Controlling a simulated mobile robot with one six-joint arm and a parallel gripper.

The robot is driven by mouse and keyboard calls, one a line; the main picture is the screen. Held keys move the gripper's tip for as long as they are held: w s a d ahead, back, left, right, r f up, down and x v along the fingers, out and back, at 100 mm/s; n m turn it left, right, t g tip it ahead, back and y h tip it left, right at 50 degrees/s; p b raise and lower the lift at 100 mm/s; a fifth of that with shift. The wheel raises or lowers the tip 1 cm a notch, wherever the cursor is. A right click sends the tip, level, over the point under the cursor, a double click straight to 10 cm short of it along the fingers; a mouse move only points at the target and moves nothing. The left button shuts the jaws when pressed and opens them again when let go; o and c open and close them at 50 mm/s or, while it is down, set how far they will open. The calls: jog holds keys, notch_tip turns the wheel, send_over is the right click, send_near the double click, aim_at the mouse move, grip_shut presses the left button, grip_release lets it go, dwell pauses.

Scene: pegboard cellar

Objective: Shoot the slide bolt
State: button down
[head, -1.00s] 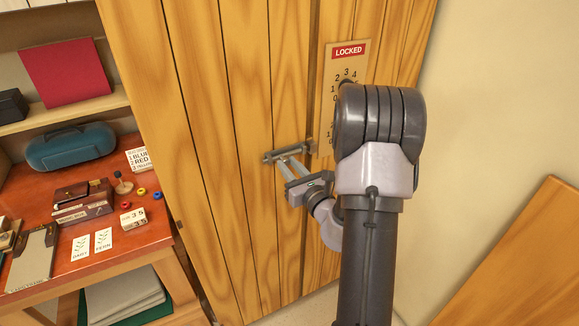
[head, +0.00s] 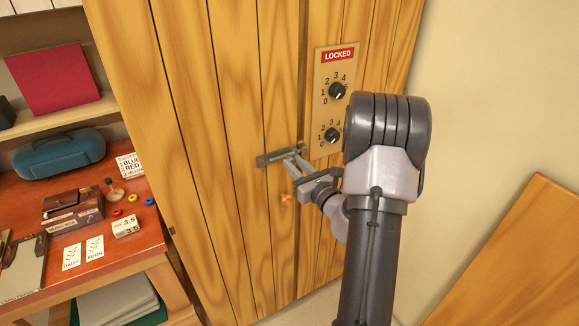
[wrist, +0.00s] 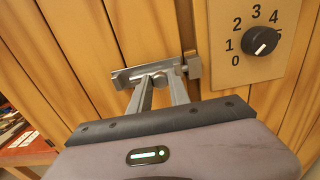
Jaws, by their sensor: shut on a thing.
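The grey metal slide bolt (head: 268,159) is mounted across the wooden plank door. It also shows in the wrist view, as a plate (wrist: 124,77) with a small knob towards its right part. A grey keeper block (wrist: 193,65) stands at its right end, by the dial panel's edge. The bolt's end lies close to or at the keeper; I cannot tell how far in it reaches. My gripper (head: 291,153) is shut on the bolt's knob, its two fingers (wrist: 158,84) reaching to it from below. The fingers partly hide the knob.
A panel with a red LOCKED sign (head: 338,56) and two dials (head: 337,90) is right of the bolt, close to my arm. A red-topped desk (head: 140,219) with small items stands left. A wooden board (head: 520,260) is at lower right.

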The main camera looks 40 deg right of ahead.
jog(key=shift+d, duration=0.15)
jog(key=c, duration=1.2)
grip_release()
jog(key=shift+s+d, duration=0.1)
jog(key=shift+d, duration=0.05)
jog(key=v, duration=1.7)
jog(key=shift+s+a, duration=0.15)
jog(key=shift+a, duration=0.1)
